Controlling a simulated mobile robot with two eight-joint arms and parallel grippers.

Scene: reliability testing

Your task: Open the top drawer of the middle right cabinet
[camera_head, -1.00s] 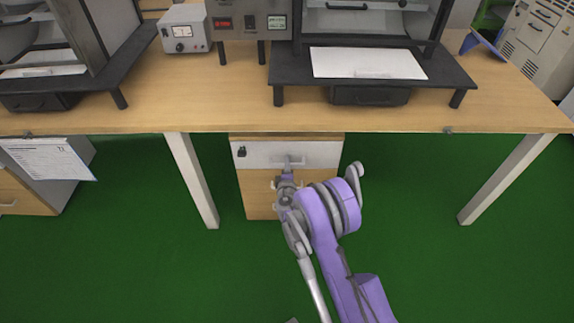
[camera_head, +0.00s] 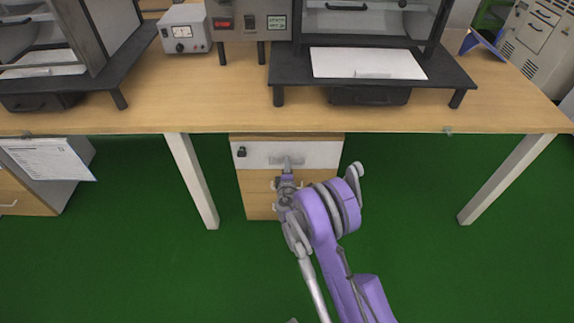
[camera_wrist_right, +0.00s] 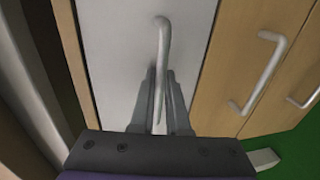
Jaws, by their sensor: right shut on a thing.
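The cabinet under the table has a white top drawer (camera_head: 312,154) and wooden drawers below it (camera_head: 258,190). The top drawer's front looks flush with the cabinet in the head view. My right gripper (camera_head: 287,166) is in front of the top drawer, at its handle. In the right wrist view my right gripper (camera_wrist_right: 160,108) has its two fingers on either side of the silver bar handle (camera_wrist_right: 162,45) of the white drawer front (camera_wrist_right: 120,60), shut on it. My left gripper is not in view.
The wooden tabletop (camera_head: 200,110) overhangs the cabinet. A table leg (camera_head: 192,180) stands left of it and another (camera_head: 500,180) far right. The wooden lower drawers carry bar handles (camera_wrist_right: 262,75). Green floor (camera_head: 420,250) is clear around my right arm.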

